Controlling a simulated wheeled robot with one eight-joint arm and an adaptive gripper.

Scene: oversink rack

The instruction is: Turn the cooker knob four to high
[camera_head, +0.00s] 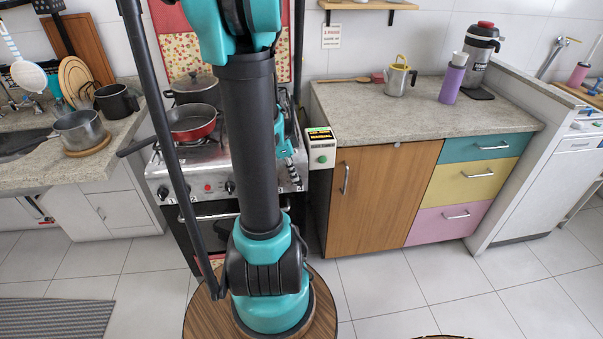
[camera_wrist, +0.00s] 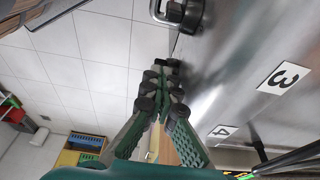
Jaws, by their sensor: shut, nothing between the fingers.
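The cooker's steel front (camera_head: 185,188) is behind my arm in the head view, with dark knobs along it. In the wrist view, a white label 3 (camera_wrist: 285,78) and a smaller white label 4 (camera_wrist: 223,131) are on the steel. In the head view my arm hides the right part of the panel.
A wooden cabinet door (camera_head: 375,200) and a white box with a green button (camera_head: 321,150) are just right. The tiled floor (camera_head: 420,285) in front is mostly clear.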

